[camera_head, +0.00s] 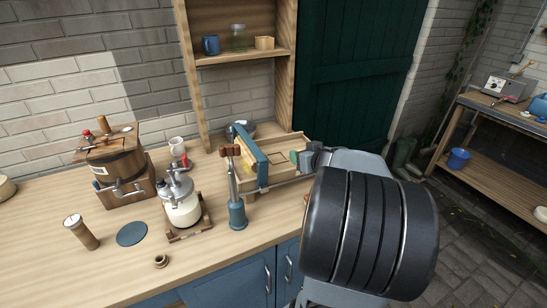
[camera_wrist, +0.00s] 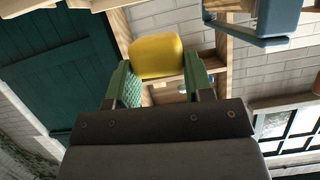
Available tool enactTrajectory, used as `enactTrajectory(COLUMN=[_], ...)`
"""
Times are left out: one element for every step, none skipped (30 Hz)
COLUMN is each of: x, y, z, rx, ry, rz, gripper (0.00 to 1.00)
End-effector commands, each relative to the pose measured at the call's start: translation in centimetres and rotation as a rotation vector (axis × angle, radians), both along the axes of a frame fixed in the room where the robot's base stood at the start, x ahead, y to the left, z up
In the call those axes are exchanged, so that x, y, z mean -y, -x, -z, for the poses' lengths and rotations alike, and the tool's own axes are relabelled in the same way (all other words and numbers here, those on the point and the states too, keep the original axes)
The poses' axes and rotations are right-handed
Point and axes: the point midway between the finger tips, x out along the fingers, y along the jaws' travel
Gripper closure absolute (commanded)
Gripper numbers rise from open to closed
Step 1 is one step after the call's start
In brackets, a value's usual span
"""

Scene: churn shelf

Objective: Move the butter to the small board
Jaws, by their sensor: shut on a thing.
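The butter (camera_wrist: 157,56) is a smooth yellow block with rounded corners. In the wrist view it sits between the two green fingers of my gripper (camera_wrist: 157,74), which is shut on it. In the head view my gripper (camera_head: 297,157) is above the worktop, at the right of a blue upright panel and a wooden frame. The butter is small and partly hidden there. I cannot tell for sure which thing is the small board.
A wooden frame (camera_head: 287,179) and a blue panel (camera_head: 249,146) stand close to my gripper. A blue-based lever tool (camera_head: 237,215), a cream churn (camera_head: 181,209) and a wooden barrel churn (camera_head: 118,164) stand left. The front worktop is mostly clear, with a dark round disc (camera_head: 132,234).

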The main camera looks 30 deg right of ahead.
Motion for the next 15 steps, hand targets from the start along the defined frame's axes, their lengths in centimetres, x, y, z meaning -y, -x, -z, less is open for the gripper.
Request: enactTrajectory(x=[0.0, 0.1, 0.1, 0.1, 0.2, 0.2, 0.3, 0.4, 0.4, 0.5, 0.6, 0.7, 0.7, 0.8, 0.9], y=[-0.3, -0.6, -1.2, -1.8, -2.3, -3.2, -3.9, -4.5, -5.4, -6.0, -6.6, -7.3, -7.8, -8.3, -8.9], z=[0.3, 0.5, 0.9, 1.2, 1.6, 2.1, 2.5, 2.8, 3.3, 3.6, 3.8, 4.2, 4.5, 4.7, 4.9], rx=[-0.001, -0.001, -0.002, -0.001, -0.002, -0.002, -0.001, -0.002, -0.002, -0.002, -0.001, -0.002, -0.002, -0.002, -0.001], ry=[-0.001, -0.001, -0.002, -0.001, -0.002, -0.003, -0.003, -0.003, -0.002, -0.002, -0.002, -0.002, -0.001, -0.001, -0.001], rz=[-0.001, -0.002, -0.004, -0.005, -0.005, -0.006, -0.005, -0.006, -0.005, -0.005, -0.005, -0.004, -0.004, -0.004, -0.003], gripper=[0.80, 0.80, 0.80, 0.80, 0.80, 0.80, 0.80, 0.80, 0.80, 0.80, 0.80, 0.80, 0.80, 0.80, 0.80])
